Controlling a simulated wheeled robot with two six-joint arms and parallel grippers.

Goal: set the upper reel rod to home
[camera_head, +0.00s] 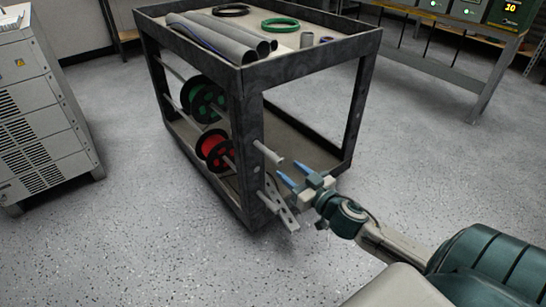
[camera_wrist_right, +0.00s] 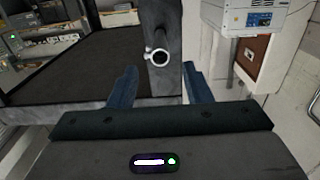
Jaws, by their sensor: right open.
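The upper reel rod (camera_head: 270,154) carries the green reel (camera_head: 203,99) and its pale end sticks out past the cart's near right post. In the right wrist view the rod end (camera_wrist_right: 157,57) shows as a pale ring at the post, between the fingers in the picture. My right gripper (camera_head: 293,172) is open and empty, its blue fingers pointing at the cart, just right of the rod end and apart from it. It also shows in the wrist view (camera_wrist_right: 160,80). My left gripper is not in view.
The lower rod (camera_head: 284,211) carries a red reel (camera_head: 215,150) and sticks out below my gripper. The dark cart (camera_head: 243,130) holds grey pipes (camera_head: 215,36) and cable coils on top. A white cabinet (camera_head: 40,110) stands left.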

